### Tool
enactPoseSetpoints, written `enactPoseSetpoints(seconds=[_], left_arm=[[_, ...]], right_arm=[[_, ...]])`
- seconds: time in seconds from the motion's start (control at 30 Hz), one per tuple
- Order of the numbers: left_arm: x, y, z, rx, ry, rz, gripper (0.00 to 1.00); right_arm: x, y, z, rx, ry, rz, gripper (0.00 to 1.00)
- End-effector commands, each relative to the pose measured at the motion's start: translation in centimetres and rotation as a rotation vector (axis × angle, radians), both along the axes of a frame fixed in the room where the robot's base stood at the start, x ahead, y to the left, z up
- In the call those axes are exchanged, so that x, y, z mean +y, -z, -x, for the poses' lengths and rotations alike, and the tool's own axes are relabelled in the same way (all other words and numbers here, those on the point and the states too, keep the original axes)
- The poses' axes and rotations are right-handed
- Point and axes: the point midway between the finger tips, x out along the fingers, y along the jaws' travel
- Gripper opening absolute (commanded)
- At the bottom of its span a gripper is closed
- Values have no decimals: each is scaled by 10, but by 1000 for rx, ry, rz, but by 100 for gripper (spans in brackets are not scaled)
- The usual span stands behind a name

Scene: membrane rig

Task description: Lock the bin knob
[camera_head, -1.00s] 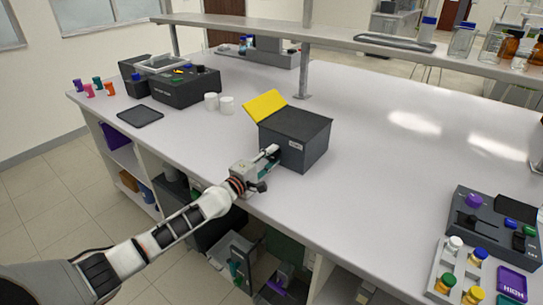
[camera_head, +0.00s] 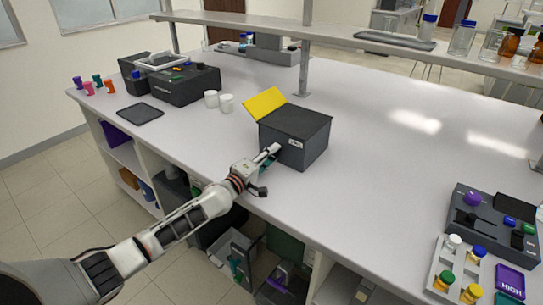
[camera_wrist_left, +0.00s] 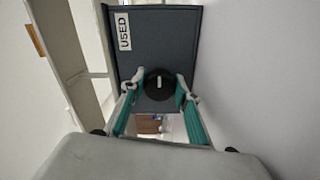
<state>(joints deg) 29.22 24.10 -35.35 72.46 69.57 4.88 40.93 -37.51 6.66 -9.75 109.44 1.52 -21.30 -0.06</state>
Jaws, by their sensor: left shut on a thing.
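The dark grey bin (camera_head: 308,150) stands on the bench near its front edge, with a yellow flap (camera_head: 264,103) raised at its left side. In the left wrist view, the bin's front (camera_wrist_left: 175,35) carries a "USED" label (camera_wrist_left: 124,30). Its round black knob (camera_wrist_left: 158,84) has a pale pointer mark that runs roughly up and down in that picture. My left gripper (camera_head: 272,153) is at the bin's front face. Its teal-lined fingers are shut on the knob, one on each side. The head view hides the knob behind the gripper. My right gripper is not in view.
Two white cups (camera_head: 219,101) and a dark flat tray (camera_head: 139,112) lie left of the bin. A black device (camera_head: 185,85) is behind them. A grey console (camera_head: 490,225) and a vial rack (camera_head: 441,265) stand at the right. The bench between bin and console is clear.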

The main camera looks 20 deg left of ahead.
Motion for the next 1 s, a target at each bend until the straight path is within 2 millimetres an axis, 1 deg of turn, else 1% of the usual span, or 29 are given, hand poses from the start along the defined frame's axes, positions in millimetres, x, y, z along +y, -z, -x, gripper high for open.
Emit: enactPoseSetpoints(seconds=[0.07, 0.1, 0.13, 0.17, 0.47, 0.63, 0.77, 1.0], left_arm=[[0, 1, 0, 0, 1, -3, 9], [0, 1, 0, 0, 1, -3, 38], [0, 1, 0, 0, 1, -3, 46], [0, 1, 0, 0, 1, -2, 48], [0, 0, 0, 0, 0, -1, 48], [1, 1, 7, 3, 2, 3, 48], [6, 2, 20, 3, 1, 3, 48], [20, 2, 57, 2, 1, 1, 48]], right_arm=[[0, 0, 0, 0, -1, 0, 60], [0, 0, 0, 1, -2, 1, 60], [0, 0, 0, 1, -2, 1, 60], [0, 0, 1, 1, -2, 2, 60], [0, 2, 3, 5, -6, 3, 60], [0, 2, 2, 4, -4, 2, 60], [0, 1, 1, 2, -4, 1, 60], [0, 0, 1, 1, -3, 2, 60]])
